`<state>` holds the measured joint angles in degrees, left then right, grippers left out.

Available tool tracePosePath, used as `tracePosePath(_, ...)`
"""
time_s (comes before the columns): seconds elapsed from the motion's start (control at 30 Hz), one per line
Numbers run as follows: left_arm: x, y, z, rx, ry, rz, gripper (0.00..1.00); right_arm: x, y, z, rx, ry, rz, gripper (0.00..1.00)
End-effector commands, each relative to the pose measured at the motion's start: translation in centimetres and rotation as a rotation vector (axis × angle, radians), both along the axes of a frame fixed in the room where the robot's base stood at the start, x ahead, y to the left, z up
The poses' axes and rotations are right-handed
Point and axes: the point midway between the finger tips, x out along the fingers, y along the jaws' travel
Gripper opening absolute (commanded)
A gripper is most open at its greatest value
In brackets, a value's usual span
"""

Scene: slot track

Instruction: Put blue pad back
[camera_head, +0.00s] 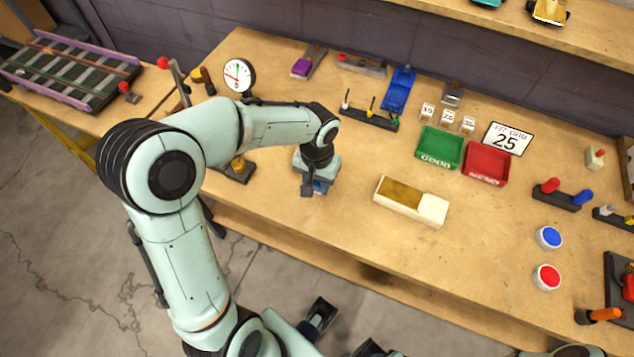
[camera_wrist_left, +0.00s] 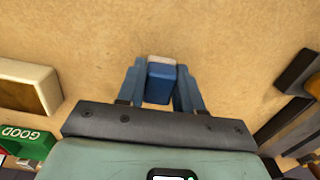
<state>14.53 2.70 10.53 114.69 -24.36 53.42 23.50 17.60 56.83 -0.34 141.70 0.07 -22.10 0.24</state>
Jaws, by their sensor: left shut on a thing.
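My left gripper (camera_head: 314,191) is over the front left part of the workbench, pointing down. In the left wrist view the left gripper (camera_wrist_left: 160,88) has its two blue fingers closed on the blue pad (camera_wrist_left: 161,80), a small block with a pale strip along its far edge. In the head view the pad shows only as a bit of blue under the gripper, mostly hidden. I cannot tell whether it touches the bench top.
A cream box with a brown inside (camera_head: 400,196) lies right of the gripper. Behind are a dark rack (camera_head: 368,118), a blue stand (camera_head: 398,91), a green tray (camera_head: 439,147) and a red tray (camera_head: 487,164). A dark-based fixture (camera_head: 236,172) stands left. Bare bench lies between.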

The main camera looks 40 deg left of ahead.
Motion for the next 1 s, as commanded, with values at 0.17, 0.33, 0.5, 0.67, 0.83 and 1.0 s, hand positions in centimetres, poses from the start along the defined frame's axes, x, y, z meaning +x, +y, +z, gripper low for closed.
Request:
tracePosePath(0.17, 0.0, 0.0, -0.6, 0.001, -0.002, 0.000, 0.07, 0.0, 0.0, -0.1, 0.000, 0.000, 0.000, 0.43)
tracePosePath(0.33, 0.0, 0.0, -0.6, 0.000, -0.001, 0.000, 0.07, 0.0, 0.0, -0.1, 0.000, 0.000, 0.000, 0.43)
tracePosePath(0.5, 0.0, 0.0, -1.0, 0.000, -0.001, 0.000, 0.49, 0.0, 0.0, -0.4, 0.000, -0.001, 0.000, 0.43)
tracePosePath(0.67, 0.0, 0.0, -0.9, 0.000, -0.001, 0.000, 0.61, 0.0, 0.0, -0.3, 0.000, -0.001, 0.000, 0.43)
tracePosePath(0.83, 0.0, 0.0, -0.9, 0.000, -0.001, 0.000, 0.61, 0.0, 0.0, -0.3, 0.000, -0.001, 0.000, 0.43)
tracePosePath(1.0, 0.1, 0.0, 0.6, 0.001, -0.005, 0.000, 0.61, 0.0, 0.0, 0.2, 0.000, -0.001, 0.000, 0.43)
